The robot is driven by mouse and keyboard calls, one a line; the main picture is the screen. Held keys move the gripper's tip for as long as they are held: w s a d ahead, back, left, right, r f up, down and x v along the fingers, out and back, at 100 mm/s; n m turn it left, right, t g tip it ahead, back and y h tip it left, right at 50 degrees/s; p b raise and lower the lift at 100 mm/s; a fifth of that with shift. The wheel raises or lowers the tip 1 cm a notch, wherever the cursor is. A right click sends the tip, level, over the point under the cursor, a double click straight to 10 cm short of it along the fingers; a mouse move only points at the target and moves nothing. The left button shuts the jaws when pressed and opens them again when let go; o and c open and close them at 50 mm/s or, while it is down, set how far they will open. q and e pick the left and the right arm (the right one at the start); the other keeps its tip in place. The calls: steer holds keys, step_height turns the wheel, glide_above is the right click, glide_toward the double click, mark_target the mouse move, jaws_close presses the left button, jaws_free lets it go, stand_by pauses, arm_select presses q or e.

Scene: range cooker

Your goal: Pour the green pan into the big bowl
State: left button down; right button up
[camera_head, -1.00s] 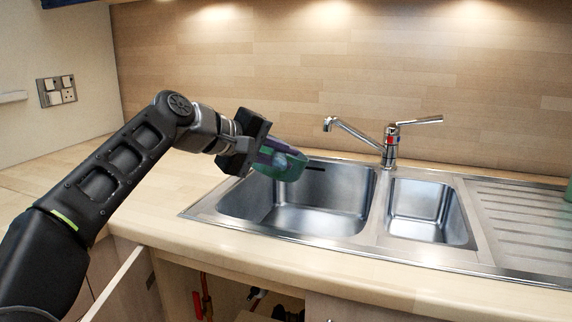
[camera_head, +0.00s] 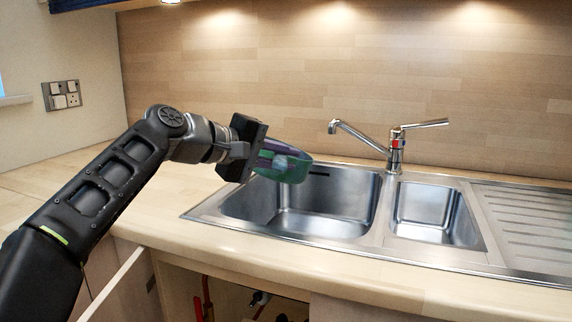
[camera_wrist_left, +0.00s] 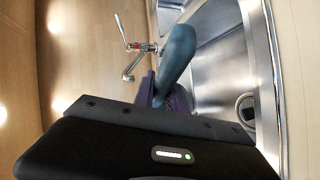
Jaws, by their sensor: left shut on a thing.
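The gripper's purplish fingers are shut on the pan. In the left wrist view, the pan (camera_wrist_left: 179,55) shows edge-on, rising from between the fingers (camera_wrist_left: 165,97); the big bowl (camera_wrist_left: 225,70) lies to its right. The pan looks somewhat tilted, and its contents cannot be made out. The big bowl is steel and looks empty. My right gripper is out of view.
A chrome tap (camera_head: 396,150) stands behind the sink, its spout reaching left over the big bowl's rear side. A small bowl (camera_head: 432,212) and ribbed drainer (camera_head: 530,222) lie to the right. A cupboard door (camera_head: 118,285) stands open below the counter.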

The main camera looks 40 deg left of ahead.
arm_select(q)
steer(key=shift+s+a+f+t+b, duration=0.15)
steer(key=shift+t+b, duration=0.35)
steer(key=shift+b, duration=0.5)
steer(key=shift+s+b, duration=0.1)
steer(key=shift+b, duration=0.2)
steer(key=shift+a, duration=0.15)
